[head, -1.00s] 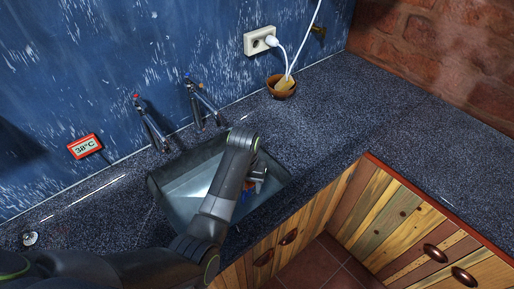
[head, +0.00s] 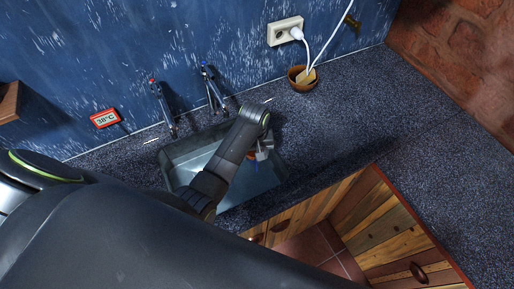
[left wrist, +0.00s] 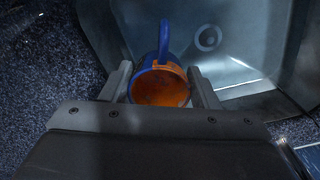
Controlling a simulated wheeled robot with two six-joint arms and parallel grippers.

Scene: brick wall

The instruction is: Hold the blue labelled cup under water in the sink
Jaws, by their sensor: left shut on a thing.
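The blue cup (left wrist: 159,88), orange inside, sits between the fingers of my left gripper (left wrist: 163,88) in the left wrist view. The gripper is shut on it, with the cup's mouth facing the camera and its handle pointing away. In the head view my left gripper (head: 263,154) hangs over the right part of the metal sink (head: 190,157), and only a small blue bit of the cup shows below it. No label can be made out. I cannot tell whether water is in the sink or touches the cup. My right gripper is out of view.
A tap with a red mark (head: 164,108) and a tap with a blue mark (head: 213,90) stand behind the sink. A sign reading 38°C (head: 105,118) is on the blue wall. The right counter is clear.

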